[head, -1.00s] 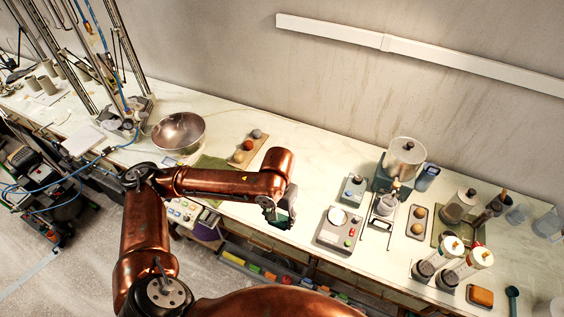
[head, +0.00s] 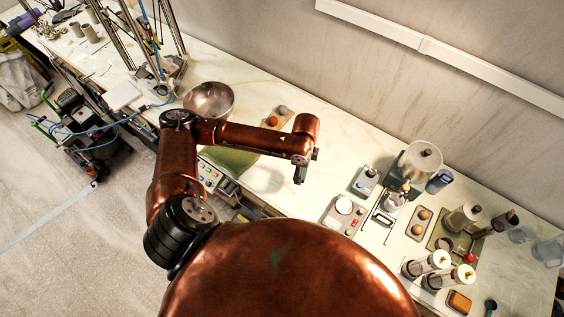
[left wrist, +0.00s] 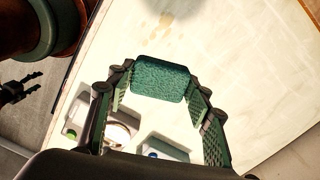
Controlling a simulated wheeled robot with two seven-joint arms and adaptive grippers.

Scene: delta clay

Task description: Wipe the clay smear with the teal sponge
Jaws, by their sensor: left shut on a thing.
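My left gripper (left wrist: 160,92) is shut on the teal sponge (left wrist: 160,78), a rough-faced block between its two fingertips in the left wrist view. In the head view the left gripper (head: 301,172) hangs over the white counter, and the sponge is hard to make out there. A faint tan clay smear (left wrist: 165,20) shows on the counter beyond the sponge, at the top of the left wrist view. The sponge looks apart from the smear. I cannot make out the smear in the head view. I cannot identify my right gripper in either view.
A grey scale (head: 342,212) and a small box with a blue knob (head: 365,181) stand right of the left gripper. Jars crowd the right end.

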